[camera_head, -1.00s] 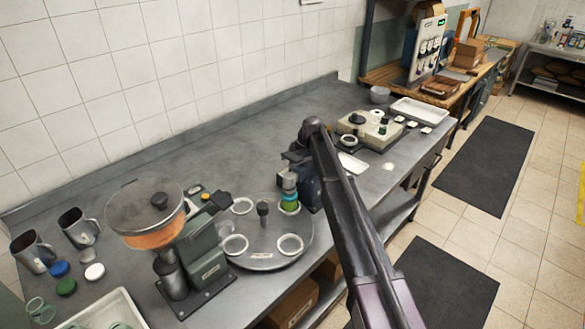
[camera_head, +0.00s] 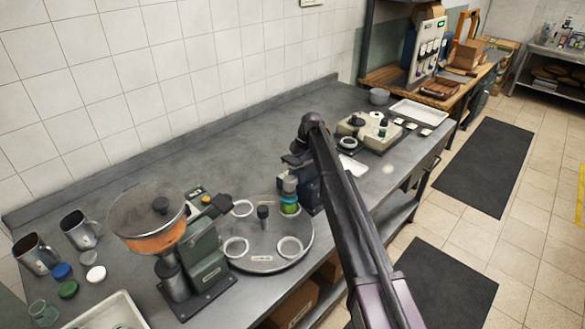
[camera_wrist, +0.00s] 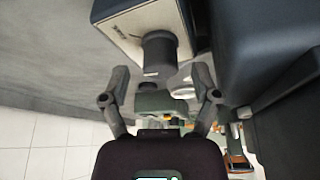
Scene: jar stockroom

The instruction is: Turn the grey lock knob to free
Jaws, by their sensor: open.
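In the wrist view, a dark grey round knob (camera_wrist: 158,52) sticks out from a cream-coloured face plate (camera_wrist: 118,30) with a small dark marking. My gripper (camera_wrist: 161,78) is open, one finger to each side of the knob's outer end. Gaps show between knob and fingers, and I cannot see any contact. In the head view my gripper (camera_head: 291,159) is beside the dark blue unit (camera_head: 309,188) at the turntable's right edge, partly covered by my arm. I cannot make out the knob there, nor read its setting.
The round turntable (camera_head: 262,252) holds white rings and a green jar (camera_head: 289,207). A hopper machine (camera_head: 207,262) stands to its left, with cups (camera_head: 80,232) beyond. A cream device (camera_head: 364,132) stands to the right. In the wrist view a large dark body (camera_wrist: 265,50) fills the right side.

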